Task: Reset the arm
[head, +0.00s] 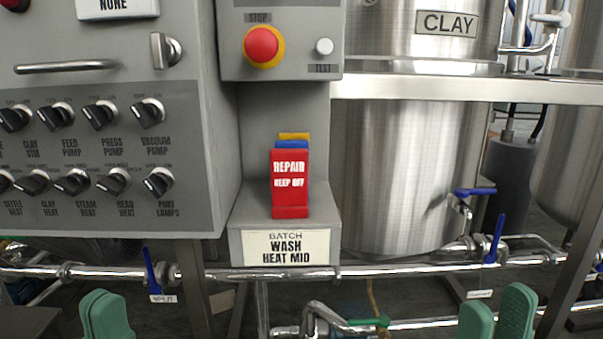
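My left gripper (106,315) shows at the bottom left of the head view as green fingers pressed together with no gap between them; nothing shows in it. My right gripper (497,315) shows at the bottom right as two green fingers with a gap between them, and the gap is empty. Both are cut off by the lower picture edge, so my arms behind them are hidden. Neither gripper appears to touch the pipes or panels.
A grey switch panel (215,190) stands at left. A stop button (263,46) sits above red, blue and yellow tags; the red one (289,183) reads "REPAIR KEEP OFF". Steel pipes (390,270) with blue valve handles (494,238) cross ahead. The CLAY tank (395,180) stands behind.

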